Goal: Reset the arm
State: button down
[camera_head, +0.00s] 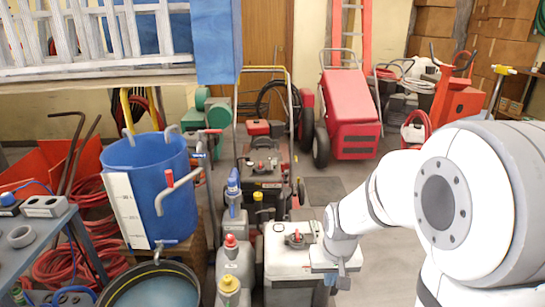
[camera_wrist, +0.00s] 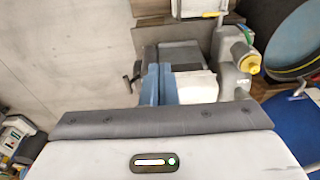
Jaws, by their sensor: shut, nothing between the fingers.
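My arm (camera_head: 390,190) reaches in from the right in the head view, bent down toward the floor area at the middle. My gripper (camera_head: 343,282) hangs at its end, in front of and over the right side of a white-and-grey box (camera_head: 290,262), and is partly hidden. I cannot tell whether it touches the box. In the wrist view my gripper (camera_wrist: 158,84) shows two blue fingers side by side, shut with nothing between them.
A blue tub (camera_head: 165,190) with red-handled taps stands at left, above a dark round basin (camera_head: 150,285). Grey containers (camera_head: 235,265) with coloured caps stand left of the box. A red cart (camera_head: 352,115) stands behind. Bare floor (camera_head: 375,265) lies right of the box.

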jog(key=s+r+p, duration=0.5)
jog(key=s+r, duration=0.1)
jog(key=r, duration=0.5)
jog(key=s+d+r+t+p, duration=0.1)
jog(key=s+r+p, duration=0.4)
jog(key=r, duration=0.7)
jog(key=s, duration=0.2)
jog(key=shift+s, duration=0.3)
